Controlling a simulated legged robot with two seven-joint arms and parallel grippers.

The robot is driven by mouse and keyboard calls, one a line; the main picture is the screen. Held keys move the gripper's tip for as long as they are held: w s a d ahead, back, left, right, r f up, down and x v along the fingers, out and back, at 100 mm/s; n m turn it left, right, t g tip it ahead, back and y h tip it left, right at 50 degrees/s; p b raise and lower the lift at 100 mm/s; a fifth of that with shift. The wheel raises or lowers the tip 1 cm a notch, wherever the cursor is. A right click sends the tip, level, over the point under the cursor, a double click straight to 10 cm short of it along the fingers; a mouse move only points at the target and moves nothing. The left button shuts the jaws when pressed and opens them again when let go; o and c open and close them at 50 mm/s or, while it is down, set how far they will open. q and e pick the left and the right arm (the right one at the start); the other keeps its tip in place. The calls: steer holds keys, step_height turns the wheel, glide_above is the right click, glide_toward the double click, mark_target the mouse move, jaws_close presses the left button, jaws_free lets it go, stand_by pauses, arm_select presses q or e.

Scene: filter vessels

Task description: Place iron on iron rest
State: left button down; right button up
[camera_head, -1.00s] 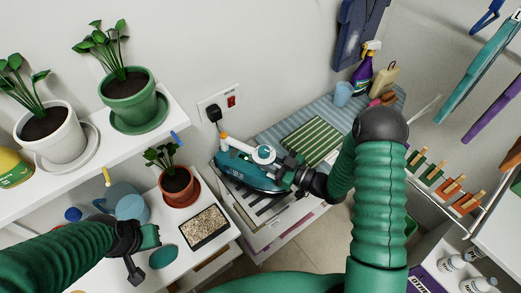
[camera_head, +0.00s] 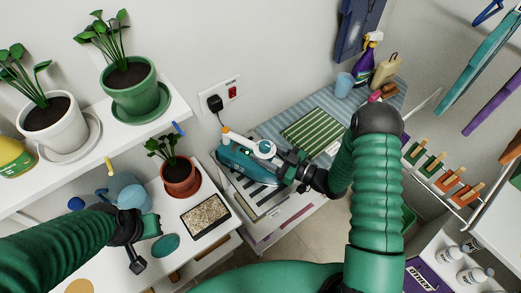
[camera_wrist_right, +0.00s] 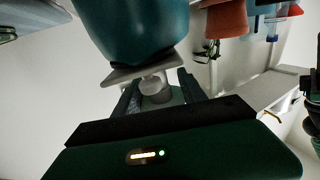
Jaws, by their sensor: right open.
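The teal iron (camera_head: 240,168) lies at the near left end of the striped ironing board, cord running up to the wall socket. The striped metal iron rest (camera_head: 258,196) shows beneath and beside it; the exact contact between them is hidden. My right gripper (camera_head: 284,164) is open at the iron's right end. In the right wrist view, the teal iron (camera_wrist_right: 135,28) rises above the fingers, and a pale round part of it lies between the open jaws (camera_wrist_right: 158,92). My left gripper (camera_head: 150,246) is open and empty over the white shelf at lower left.
A green-striped cloth (camera_head: 312,137) lies on the ironing board (camera_head: 272,128). A purple spray bottle (camera_head: 366,62) and blue cup (camera_head: 344,84) stand at its far end. A terracotta pot (camera_head: 181,180) and seed tray (camera_head: 206,216) are left of the iron.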

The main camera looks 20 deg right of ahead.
arm_select(q)
steer(key=shift+s+b+x, duration=0.25)
steer(key=shift+b+x, duration=0.9)
steer(key=shift+x, duration=0.05)
steer(key=shift+f, duration=0.1)
arm_select(e)
steer(key=v, duration=1.1)
steer(key=shift+a, duration=0.1)
